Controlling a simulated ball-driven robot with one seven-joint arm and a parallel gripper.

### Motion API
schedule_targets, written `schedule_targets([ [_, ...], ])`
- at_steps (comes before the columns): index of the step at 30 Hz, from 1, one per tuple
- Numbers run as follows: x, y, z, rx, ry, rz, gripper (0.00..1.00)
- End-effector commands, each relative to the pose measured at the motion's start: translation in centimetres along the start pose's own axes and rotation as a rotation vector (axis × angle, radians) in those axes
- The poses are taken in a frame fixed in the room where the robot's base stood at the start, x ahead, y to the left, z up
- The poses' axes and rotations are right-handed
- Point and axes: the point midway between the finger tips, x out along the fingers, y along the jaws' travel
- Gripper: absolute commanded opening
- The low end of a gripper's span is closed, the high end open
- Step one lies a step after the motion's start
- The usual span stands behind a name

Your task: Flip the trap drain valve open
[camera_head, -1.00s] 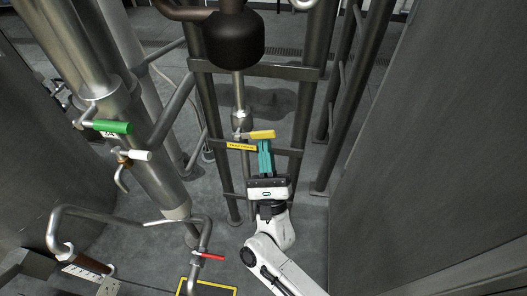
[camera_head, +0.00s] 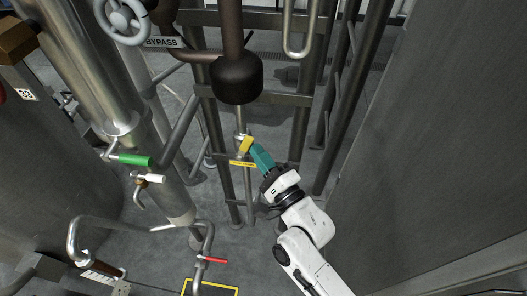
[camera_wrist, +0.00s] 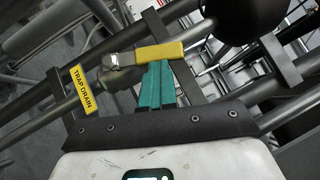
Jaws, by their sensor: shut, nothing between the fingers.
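The trap drain valve has a yellow lever handle (camera_head: 246,145), mounted on a thin vertical metal pipe below a dark, rounded trap body (camera_head: 237,79). In the head view the handle looks short and slants downward. A yellow tag (camera_head: 243,164) sits just below it; in the wrist view the tag (camera_wrist: 80,89) reads TRAP DRAIN. My gripper (camera_head: 256,150) has teal fingers and comes from the lower right. The wrist view shows the shut, empty fingers (camera_wrist: 154,68) against or very near the side of the yellow handle (camera_wrist: 160,53); contact is uncertain.
Dark frame posts and crossbars (camera_head: 291,101) stand around the valve. A green-handled valve (camera_head: 133,159), a white-handled valve (camera_head: 153,178) and a red lever (camera_head: 214,260) are to the left and below. A large grey wall (camera_head: 440,150) bounds the right side.

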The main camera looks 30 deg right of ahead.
Motion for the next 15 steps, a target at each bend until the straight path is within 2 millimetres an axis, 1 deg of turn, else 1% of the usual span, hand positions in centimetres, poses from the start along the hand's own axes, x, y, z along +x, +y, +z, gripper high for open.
schedule_targets([
  [1,0.3,-0.5,0.3,0.003,-0.001,-0.004,0.0],
  [3,0.6,-0.7,0.5,0.003,-0.001,-0.005,0.0],
  [15,1.6,-1.1,1.5,0.006,-0.001,-0.009,0.0],
])
